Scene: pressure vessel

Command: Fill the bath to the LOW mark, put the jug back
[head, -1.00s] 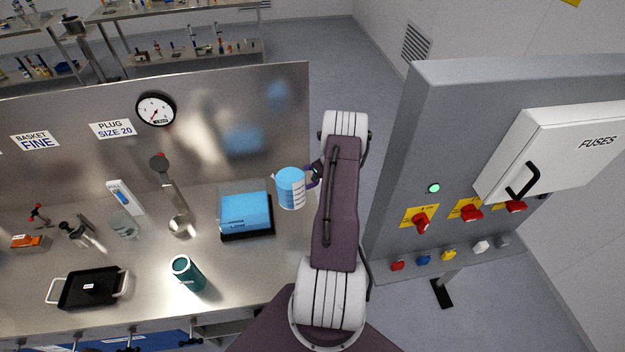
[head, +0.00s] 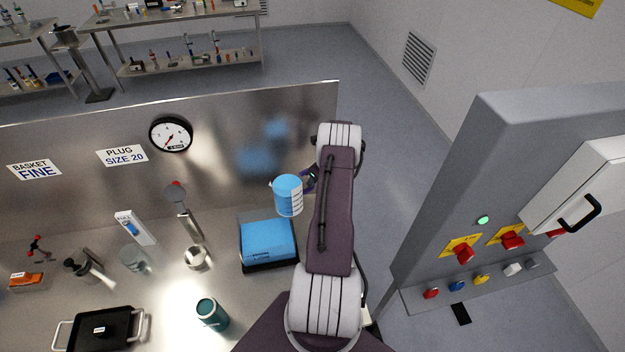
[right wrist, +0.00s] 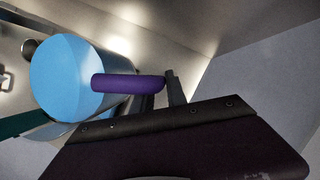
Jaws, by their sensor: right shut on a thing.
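The jug (head: 288,196) is clear with scale marks and holds blue liquid. My right gripper (head: 311,180) is shut on its purple handle (right wrist: 128,84), and the jug looks about upright, raised above the bench. In the right wrist view the jug's blue liquid (right wrist: 68,78) shows large at the left. The bath (head: 268,242) is a clear box with a dark base (head: 270,267) and blue liquid inside. It stands on the bench below and left of the jug. The lettering on its front is too small to read here. My left gripper is not in view.
A teal cup (head: 211,314) stands in front of the bath. A metal strainer-like tool (head: 196,257), a glass beaker (head: 133,258) and a black tray (head: 100,329) are further left. A grey switch panel (head: 480,190) stands right of my right arm.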

